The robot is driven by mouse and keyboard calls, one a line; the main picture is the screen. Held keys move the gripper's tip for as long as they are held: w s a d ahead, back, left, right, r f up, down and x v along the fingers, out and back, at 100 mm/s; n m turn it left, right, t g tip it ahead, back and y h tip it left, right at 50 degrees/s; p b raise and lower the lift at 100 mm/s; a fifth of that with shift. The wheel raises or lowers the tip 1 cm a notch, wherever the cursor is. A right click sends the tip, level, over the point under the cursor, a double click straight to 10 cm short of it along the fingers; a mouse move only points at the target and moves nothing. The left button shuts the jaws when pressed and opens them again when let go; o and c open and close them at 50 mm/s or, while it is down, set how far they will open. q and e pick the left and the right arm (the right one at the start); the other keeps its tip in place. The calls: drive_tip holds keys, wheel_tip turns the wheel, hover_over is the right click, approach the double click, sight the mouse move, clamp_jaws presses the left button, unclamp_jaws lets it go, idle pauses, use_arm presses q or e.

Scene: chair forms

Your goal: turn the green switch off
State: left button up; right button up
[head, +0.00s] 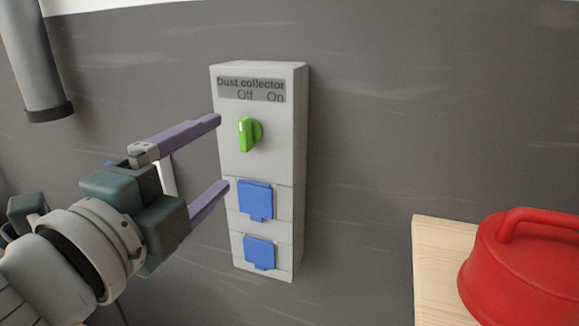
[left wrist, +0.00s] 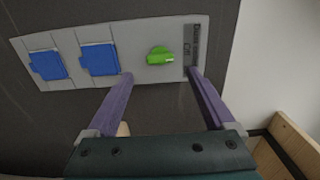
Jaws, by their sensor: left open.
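The green switch (head: 250,133) is a rotary knob on a tall light-grey box labelled "Dust collector", with "Off" and "On" printed above it. In the head view its grip stands roughly upright, with a pale mark at its upper left. It also shows in the left wrist view (left wrist: 160,56). My left gripper (head: 223,151) is open and empty, left of the knob. In the left wrist view my gripper (left wrist: 160,73) has its purple fingers spread, one to each side of the knob. I see no clear contact with the knob. My right gripper is out of view.
Two blue socket covers (head: 256,200) (head: 261,252) sit below the switch on the same box (head: 231,166). The box is on a dark grey wall (head: 370,120). A red lidded object (head: 520,265) stands by a pale wooden board (head: 434,262) at right. A grey pipe (head: 33,60) hangs at upper left.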

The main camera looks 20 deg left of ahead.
use_arm(q)
drive_tip(key=shift+s+d+b, duration=0.1)
drive_tip(key=shift+s+b, duration=0.25)
drive_tip(key=shift+s, duration=1.45)
drive_tip(key=s+a+f+n+g+y, duration=0.35)
drive_tip(key=f+n+g, duration=0.3)
drive_tip(key=n, duration=0.35)
drive_tip(key=s+d+f+n+g+h, duration=0.2)
drive_tip(key=s+d+f+n+g, duration=0.15)
drive_tip(key=s, duration=0.25)
drive_tip(key=s+d+f+n+g+h, duration=0.25)
drive_tip(key=s+f+g, duration=0.2)
drive_tip(key=s, duration=0.25)
wheel_tip(320, 180, up, 31)
drive_tip(key=p, duration=3.1)
drive_tip(key=shift+w+d+r+m, duration=0.2)
drive_tip(key=shift+d+m, duration=0.1)
drive_tip(key=shift+m, duration=0.1)
